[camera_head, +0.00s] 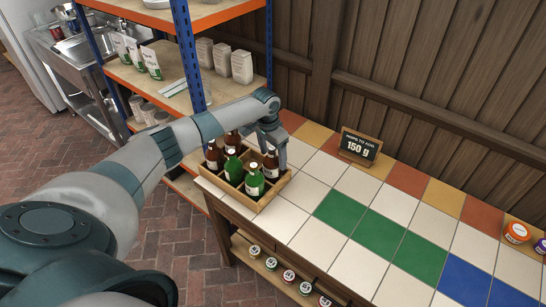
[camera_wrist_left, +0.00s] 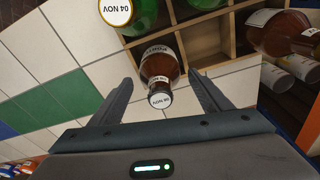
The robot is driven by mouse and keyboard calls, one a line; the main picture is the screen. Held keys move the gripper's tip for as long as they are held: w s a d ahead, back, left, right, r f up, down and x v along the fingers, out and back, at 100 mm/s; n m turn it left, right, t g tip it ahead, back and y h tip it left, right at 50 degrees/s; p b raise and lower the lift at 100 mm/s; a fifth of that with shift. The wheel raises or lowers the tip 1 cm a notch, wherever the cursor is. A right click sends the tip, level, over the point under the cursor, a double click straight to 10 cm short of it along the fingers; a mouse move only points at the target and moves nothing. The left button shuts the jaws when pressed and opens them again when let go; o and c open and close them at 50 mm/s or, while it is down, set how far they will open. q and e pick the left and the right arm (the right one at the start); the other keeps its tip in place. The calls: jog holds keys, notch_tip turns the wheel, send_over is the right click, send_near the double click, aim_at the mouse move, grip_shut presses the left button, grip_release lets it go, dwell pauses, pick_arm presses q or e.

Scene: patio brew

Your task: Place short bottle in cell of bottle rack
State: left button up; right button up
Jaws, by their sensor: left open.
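The wooden bottle rack (camera_head: 272,199) stands on the tiled table and holds several brown and green bottles. Its dividers and empty cells also show in the wrist view (camera_wrist_left: 236,42). My left gripper (camera_head: 273,148) is over the rack's right side, pointing down. A brown bottle (camera_head: 270,166) stands upright in the rack just below it. In the wrist view this brown bottle (camera_wrist_left: 160,68), with a white cap, lies between the two open fingers (camera_wrist_left: 163,97), with a gap on each side. Which bottle is the short one I cannot tell for sure.
A green bottle (camera_head: 255,181) stands close in front, with another green bottle (camera_head: 234,167) beside it. A black sign (camera_head: 359,147) stands right of the rack. Jars (camera_head: 516,232) sit at the far right. The tiles between are clear. A shelf post (camera_head: 187,55) rises behind my arm.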

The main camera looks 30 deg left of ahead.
pick_arm(q)
jog(key=r+b, duration=0.1)
jog(key=r, duration=0.5)
jog(key=s+r+b, duration=0.1)
jog(key=r, duration=0.3)
jog(key=shift+a+b, duration=0.2)
jog(key=shift+b, duration=0.15)
jog(key=shift+s+r, duration=0.15)
jog(key=shift+r, duration=0.5)
jog(key=shift+f, duration=0.1)
